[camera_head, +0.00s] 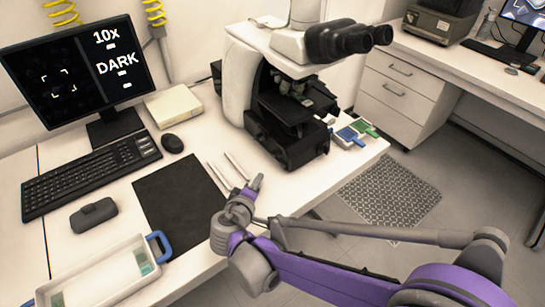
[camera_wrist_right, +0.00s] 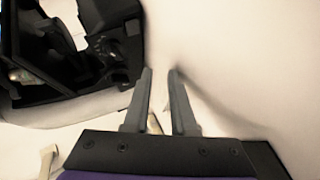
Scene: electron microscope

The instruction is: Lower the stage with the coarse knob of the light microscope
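The white and black light microscope (camera_head: 238,75) stands on the bench in the head view, with its black eyepieces (camera_head: 340,40) toward the right. Its dark stage (camera_head: 290,105) is in the middle, and the coarse knob is hard to make out among the dark parts low on its side. My right gripper (camera_head: 256,182) is in front of the microscope base, apart from it. In the right wrist view, the right gripper (camera_wrist_right: 160,72) has its fingers a little apart with nothing held between them. The microscope's black parts (camera_wrist_right: 95,60) are to the left of the fingers. My left gripper is out of view.
Thin pale tools (camera_head: 218,176) lie beside a black mat (camera_head: 180,205). A white tray (camera_head: 100,275) with a blue handle is at the front left. A monitor (camera_head: 80,75) reads "10x DARK". Blue and green slide holders (camera_head: 350,135) lie right of the microscope.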

